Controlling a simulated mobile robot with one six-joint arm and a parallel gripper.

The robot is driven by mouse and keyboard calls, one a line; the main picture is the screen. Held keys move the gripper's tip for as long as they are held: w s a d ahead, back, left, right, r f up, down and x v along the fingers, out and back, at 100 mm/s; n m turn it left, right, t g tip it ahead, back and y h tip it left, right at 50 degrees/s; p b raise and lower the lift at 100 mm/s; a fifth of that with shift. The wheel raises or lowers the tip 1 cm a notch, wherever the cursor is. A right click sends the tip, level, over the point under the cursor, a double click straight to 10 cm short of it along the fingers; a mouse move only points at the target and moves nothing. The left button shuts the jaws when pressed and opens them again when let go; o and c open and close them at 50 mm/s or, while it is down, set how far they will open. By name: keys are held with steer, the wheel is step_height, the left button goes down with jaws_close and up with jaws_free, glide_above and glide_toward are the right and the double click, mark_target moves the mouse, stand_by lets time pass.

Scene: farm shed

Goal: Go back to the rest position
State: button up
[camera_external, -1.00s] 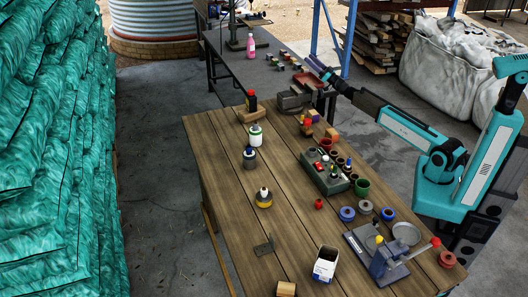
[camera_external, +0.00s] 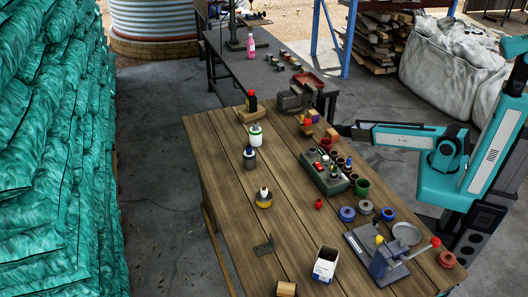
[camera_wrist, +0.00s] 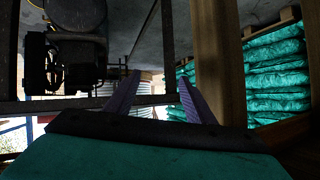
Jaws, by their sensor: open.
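My gripper (camera_wrist: 157,98) is open and empty in the wrist view, its two purple-grey fingers spread apart with nothing between them. In the external view my teal arm reaches left from the right side, nearly level. Its dark wrist end is by the right edge of the wooden workbench (camera_external: 222,150), near the wooden blocks. The fingers cannot be made out there.
Bottles, small pots and a grey tool holder (camera_external: 318,181) stand on the workbench. A vise (camera_external: 293,102) is at its far end. A dark metal table (camera_external: 262,76) stands behind. In the wrist view a wooden post (camera_wrist: 217,60) is close on the right.

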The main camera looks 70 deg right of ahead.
steer(key=s+a+f+n+g+y+p, duration=0.15)
steer(key=s+a+f+g, duration=0.25)
steer(key=s+a+f, duration=0.5)
steer(key=s+a+f+n+g+y+p, duration=0.1)
steer(key=s+a+f+g+p, duration=0.25)
steer(key=s+a+f, duration=0.6)
steer(key=s+a+r+n+g+p, duration=0.1)
steer(key=s+a+g, duration=0.1)
steer(key=s, duration=0.8)
steer(key=s+a+n+g+y+p, duration=0.1)
steer(key=s+a+n+g, duration=0.1)
steer(key=s, duration=0.9)
steer(key=s+a+r+n+g+y+p, duration=0.1)
steer(key=s+a+g, duration=0.3)
steer(key=s, duration=0.7)
steer(key=shift+a+r+g+p, duration=0.15)
steer(key=shift+r+g+p, duration=0.2)
steer(key=shift+g, duration=0.5)
steer(key=shift+n, duration=0.25)
